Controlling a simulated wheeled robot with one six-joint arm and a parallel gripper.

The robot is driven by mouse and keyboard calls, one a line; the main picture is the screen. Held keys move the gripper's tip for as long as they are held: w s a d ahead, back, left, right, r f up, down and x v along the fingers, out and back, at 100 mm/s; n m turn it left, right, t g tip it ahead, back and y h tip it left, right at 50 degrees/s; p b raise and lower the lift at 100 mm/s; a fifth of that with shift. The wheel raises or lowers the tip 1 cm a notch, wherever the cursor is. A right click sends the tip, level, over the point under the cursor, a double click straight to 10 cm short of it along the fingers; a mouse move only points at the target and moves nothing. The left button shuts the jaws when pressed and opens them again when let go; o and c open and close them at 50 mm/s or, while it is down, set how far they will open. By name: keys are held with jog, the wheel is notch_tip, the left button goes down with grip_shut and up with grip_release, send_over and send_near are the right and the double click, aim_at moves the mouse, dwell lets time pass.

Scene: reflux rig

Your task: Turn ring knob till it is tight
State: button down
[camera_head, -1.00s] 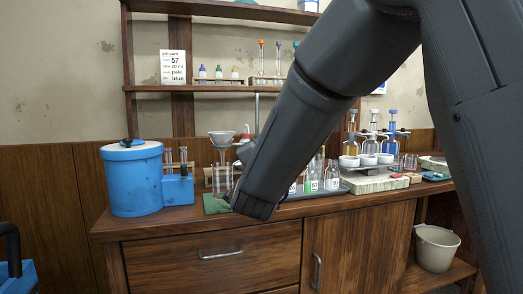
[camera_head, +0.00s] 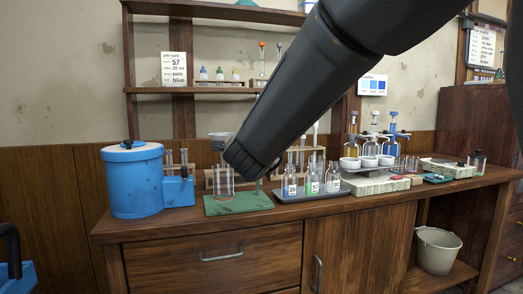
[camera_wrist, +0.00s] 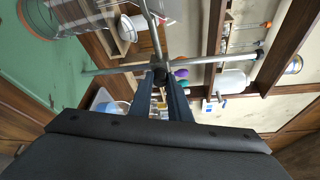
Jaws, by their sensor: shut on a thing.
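The ring knob (camera_wrist: 160,74) is a small dark knob where two metal rods cross in the wrist view. My gripper (camera_wrist: 161,88) has its two dark fingers together on it. The metal stand rod (camera_wrist: 215,60) runs across the wrist view from the green base (camera_wrist: 30,55), also seen on the counter in the head view (camera_head: 225,208). A second rod (camera_wrist: 149,22) leads away from the crossing. A clear glass beaker (camera_head: 223,184) stands on the base. In the head view my arm hides the knob and my fingertips.
A blue drum (camera_head: 132,185) stands left of the base. A grey tray (camera_head: 307,191) with several small bottles lies to the right. Shelves (camera_head: 215,89) with bottles and tubes hang behind. The counter front (camera_head: 165,225) is a bare wooden strip.

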jog(key=shift+d+m, duration=0.1)
jog(key=shift+m, duration=0.4)
jog(key=shift+g, duration=0.3)
jog(key=c, duration=1.7)
grip_release()
jog(key=shift+o, duration=0.2)
jog(key=s+r, duration=0.1)
jog(key=s, duration=0.6)
jog(key=shift+s+a+r+p, duration=0.25)
jog(key=shift+s+a+p, duration=0.05)
jog(key=shift+p, duration=0.05)
